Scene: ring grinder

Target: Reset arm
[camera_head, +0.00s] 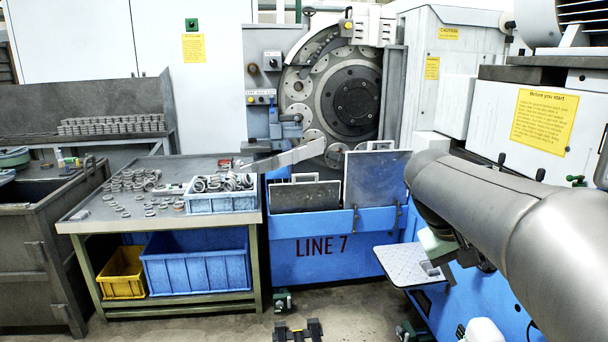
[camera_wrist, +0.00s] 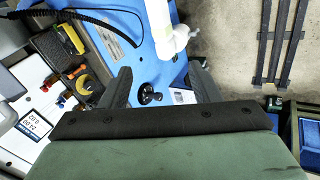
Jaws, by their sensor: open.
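My arm reaches in from the right edge of the head view and bends down beside the blue ring grinder (camera_head: 330,255). My gripper is mostly hidden behind the arm in that view. In the wrist view my gripper (camera_wrist: 163,85) is open, its two dark fingers spread apart with nothing held between them. Below the fingers are a blue machine surface (camera_wrist: 150,68) and a black knob (camera_wrist: 149,95). Several metal rings (camera_head: 135,180) lie on the work table (camera_head: 100,220), and more are in a blue-white crate (camera_head: 222,203) on it.
A small white patterned shelf (camera_head: 405,263) with a small grey item sticks out near my arm. A white post (camera_wrist: 165,30) stands close beyond my fingers. A yellow-black device (camera_wrist: 65,45) and a display (camera_wrist: 30,118) are at the left. Floor shows at the upper right.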

